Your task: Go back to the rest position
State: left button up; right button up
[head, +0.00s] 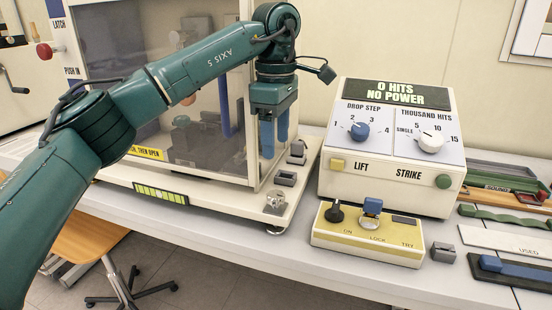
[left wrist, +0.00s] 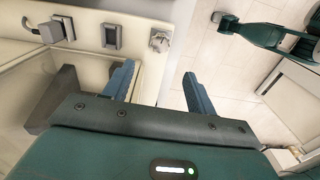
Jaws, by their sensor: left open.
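My left arm comes in from the left in the head view. Its left gripper (head: 274,148) points down in front of the right part of the clear-sided test cabinet (head: 247,160), left of the control box. It is open, with two blue fingers apart and nothing between them. In the left wrist view the gripper (left wrist: 157,82) also shows its fingers spread and empty, near the cabinet's pale base edge (left wrist: 148,66). My right gripper is not in view.
The control box (head: 392,183) with dials stands close to the gripper's right. A yellow switch panel (head: 345,238) and small grey block (head: 443,252) lie before it. Small fittings (head: 285,178) sit on the cabinet base. Shoe-test tools (head: 505,240) lie far right. A chair (head: 88,238) stands below.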

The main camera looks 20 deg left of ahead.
pick_arm(q)
jog(key=shift+r, duration=0.65)
